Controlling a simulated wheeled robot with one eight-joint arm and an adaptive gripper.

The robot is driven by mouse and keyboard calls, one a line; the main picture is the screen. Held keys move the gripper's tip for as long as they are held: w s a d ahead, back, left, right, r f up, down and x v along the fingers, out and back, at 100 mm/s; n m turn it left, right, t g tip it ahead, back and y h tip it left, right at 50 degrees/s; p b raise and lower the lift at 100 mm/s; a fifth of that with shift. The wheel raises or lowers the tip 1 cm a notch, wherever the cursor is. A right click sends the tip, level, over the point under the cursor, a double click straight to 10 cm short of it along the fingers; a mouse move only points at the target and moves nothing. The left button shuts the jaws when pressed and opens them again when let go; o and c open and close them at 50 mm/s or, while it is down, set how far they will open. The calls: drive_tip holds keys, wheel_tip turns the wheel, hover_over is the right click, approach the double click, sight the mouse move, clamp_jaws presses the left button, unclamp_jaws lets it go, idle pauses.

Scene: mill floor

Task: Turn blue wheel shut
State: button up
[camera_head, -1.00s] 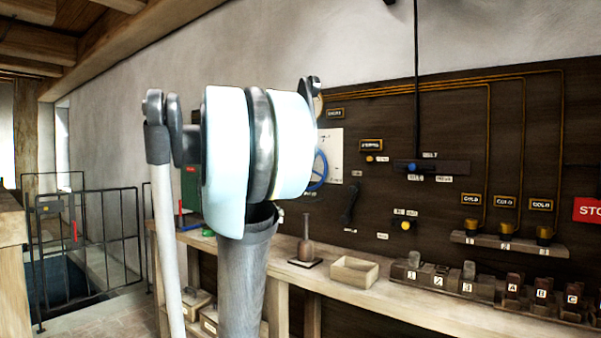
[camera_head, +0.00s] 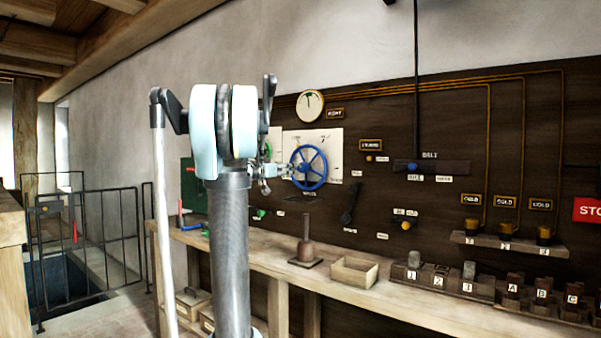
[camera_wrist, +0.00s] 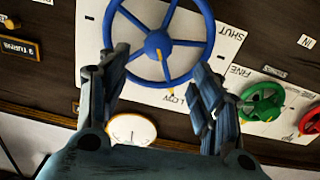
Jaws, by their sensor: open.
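The blue wheel (camera_head: 309,167) is a spoked handwheel on the white plate of the dark wall panel. In the wrist view the blue wheel (camera_wrist: 158,42) fills the upper middle, with a small yellow mark near its hub and SHUT lettered on the plate (camera_wrist: 229,48) behind it. My gripper (camera_wrist: 160,62) is open, its two fingers apart on either side of the wheel's near part in the picture. I cannot tell whether they touch the rim. In the head view my gripper (camera_head: 278,171) is just left of the wheel, facing the panel.
Green (camera_wrist: 262,103) and red (camera_wrist: 309,121) wheels sit beside the blue one in the wrist view. A round dial (camera_head: 310,105) is above it. The workbench (camera_head: 262,255) below holds a wooden tray (camera_head: 354,271) and several blocks. A railing (camera_head: 110,235) stands left.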

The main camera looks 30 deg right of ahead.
sight(300, 168)
drive_tip(key=x, duration=1.2)
drive_tip(key=shift+c, duration=0.5)
drive_tip(key=c, duration=1)
